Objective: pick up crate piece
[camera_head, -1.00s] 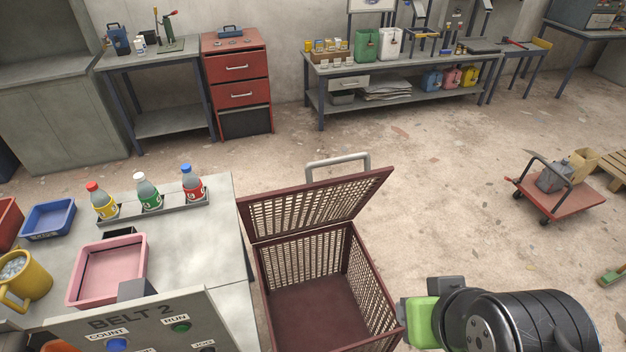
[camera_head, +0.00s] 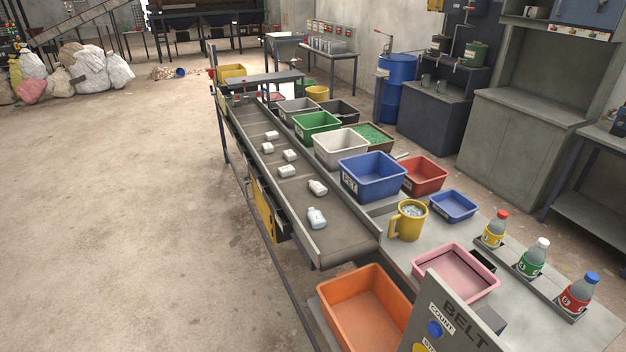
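My gripper is not in this view, and neither is the dark red slatted crate. No piece that I can clearly name a crate piece shows. Several small white pieces (camera_head: 317,217) lie spaced along the grey conveyor belt (camera_head: 345,240), the closest near its front end. An orange bin (camera_head: 338,290) sits at the belt's near end. A pink tray (camera_head: 456,272) lies on the grey bench beside a yellow mug (camera_head: 408,220) with pale contents.
Blue (camera_head: 372,175), white (camera_head: 341,147), green (camera_head: 317,122) and red bins line the belt's right side. Three capped bottles (camera_head: 531,258) stand in a rack at the right. A BELT control panel (camera_head: 450,318) rises in front. Open floor (camera_head: 130,220) fills the left; bags are heaped far back.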

